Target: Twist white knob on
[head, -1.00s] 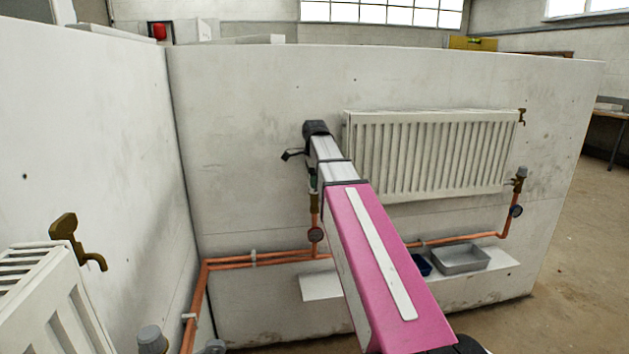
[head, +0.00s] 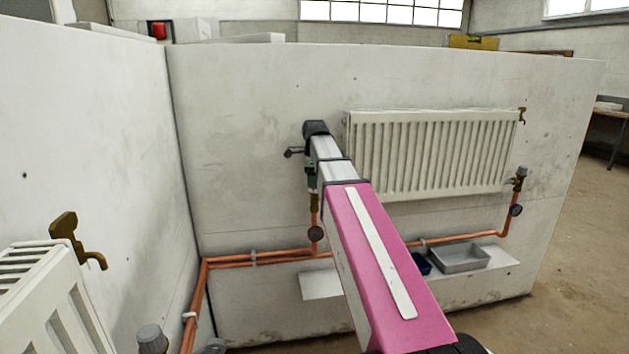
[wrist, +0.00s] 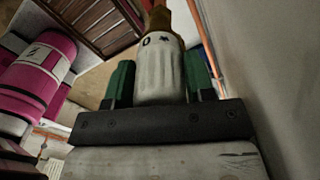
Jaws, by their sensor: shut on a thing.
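The white knob (wrist: 160,78) shows in the wrist view, ribbed, with a "0" and a star-like mark near its brass end. My gripper (wrist: 160,82) has a green finger on each side of it and is shut on it. The knob sits on a brass valve (head: 314,201) at the lower left of the white radiator (head: 430,155). In the head view my arm covers most of the knob, and only a bit of green finger shows above the brass.
Copper pipe (head: 232,260) runs along the wall below, with a round dark gauge (head: 315,233) under the valve. A grey tray (head: 462,258) lies on a low ledge. Another radiator (head: 45,300) with a brass tap (head: 75,240) stands at left.

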